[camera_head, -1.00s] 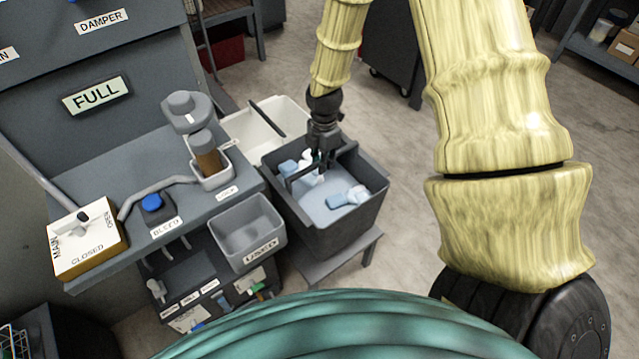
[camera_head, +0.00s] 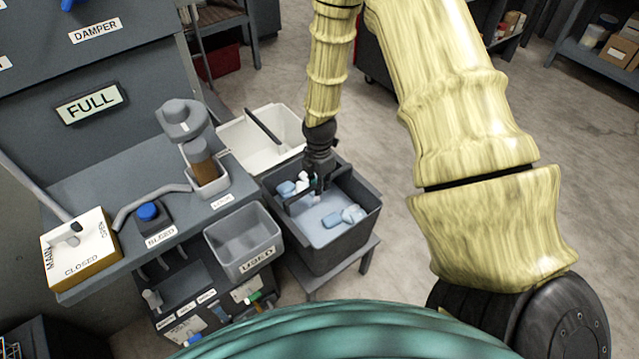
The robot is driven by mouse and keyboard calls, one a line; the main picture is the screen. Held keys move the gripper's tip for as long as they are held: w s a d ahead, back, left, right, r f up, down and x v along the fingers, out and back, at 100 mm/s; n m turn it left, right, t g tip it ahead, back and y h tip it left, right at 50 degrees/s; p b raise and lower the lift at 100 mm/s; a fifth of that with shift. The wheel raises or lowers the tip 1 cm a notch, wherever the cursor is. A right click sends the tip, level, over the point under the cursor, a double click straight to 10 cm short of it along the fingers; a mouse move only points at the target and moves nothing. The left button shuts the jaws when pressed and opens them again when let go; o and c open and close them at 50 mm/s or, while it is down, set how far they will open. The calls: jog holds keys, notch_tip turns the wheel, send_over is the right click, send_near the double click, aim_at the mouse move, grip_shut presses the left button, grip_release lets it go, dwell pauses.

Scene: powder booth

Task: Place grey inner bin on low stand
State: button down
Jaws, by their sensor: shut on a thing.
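The grey inner bin (camera_head: 330,254) is dark, open-topped and upright, with several blue and white pieces lying inside. It is at or just above the low stand (camera_head: 356,262), whose front edge and legs show below it. Whether its base touches the stand all round is hidden. My gripper (camera_head: 316,182) points down into the bin's far left part and is shut on the bin's handle (camera_head: 302,191). The fingertips are small and partly hidden against the dark handle.
A white bin (camera_head: 236,137) with a dark bar stands behind. To the left are a grey bench (camera_head: 95,180) with a bent pipe, a labelled box (camera_head: 85,262) and a small grey tray (camera_head: 243,240). Open floor lies to the right.

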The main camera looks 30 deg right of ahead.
jog(key=shift+f, duration=0.1)
jog(key=c, duration=1.4)
grip_release()
jog(key=shift+c, duration=0.2)
notch_tip(320, 180, up, 12)
jog(key=shift+p, duration=0.45)
